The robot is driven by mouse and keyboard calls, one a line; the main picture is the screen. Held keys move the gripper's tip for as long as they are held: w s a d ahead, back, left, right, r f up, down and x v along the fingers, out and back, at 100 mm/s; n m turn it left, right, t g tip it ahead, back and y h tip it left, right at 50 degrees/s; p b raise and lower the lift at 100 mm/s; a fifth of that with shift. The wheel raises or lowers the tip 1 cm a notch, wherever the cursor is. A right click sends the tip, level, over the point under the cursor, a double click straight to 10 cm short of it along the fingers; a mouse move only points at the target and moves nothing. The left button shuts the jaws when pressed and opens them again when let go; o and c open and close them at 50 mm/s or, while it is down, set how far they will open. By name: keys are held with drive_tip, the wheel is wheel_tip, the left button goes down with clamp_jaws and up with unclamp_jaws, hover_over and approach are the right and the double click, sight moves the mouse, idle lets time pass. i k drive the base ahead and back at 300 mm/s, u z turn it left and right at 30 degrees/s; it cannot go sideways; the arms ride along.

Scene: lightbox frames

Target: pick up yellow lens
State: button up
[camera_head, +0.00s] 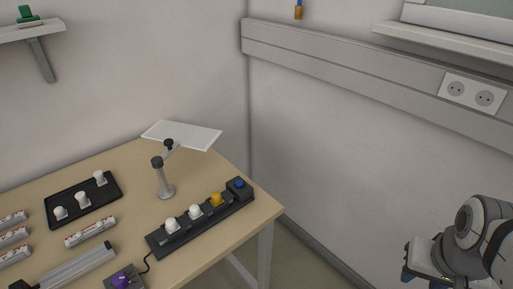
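The yellow lens (217,199) sits upright on a long black holder (181,238) near the right edge of the table. Two white lenses (195,212) stand in the same row, to its left. My gripper (408,262) is at the lower right, well away from the table and the yellow lens. It is partly cut off by the picture's edge, and I cannot tell whether its fingers are open or shut. Nothing is visibly held in it.
A black box with a blue button (238,184) adjoins the yellow lens. A grey jointed stand (165,178) carries a white panel (181,134) behind the row. A black tray (52,208) with white pieces and several red-white tubes (91,231) lie left. The wall stands close behind.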

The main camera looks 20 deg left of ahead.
sight(216, 200)
drive_tip(key=u, duration=0.6)
drive_tip(key=i, duration=0.95)
drive_tip(key=u, duration=0.45)
drive_tip(key=k, duration=0.9)
drive_tip(key=u, duration=0.2)
drive_tip(key=i, duration=0.9)
drive_tip(key=z, duration=0.1)
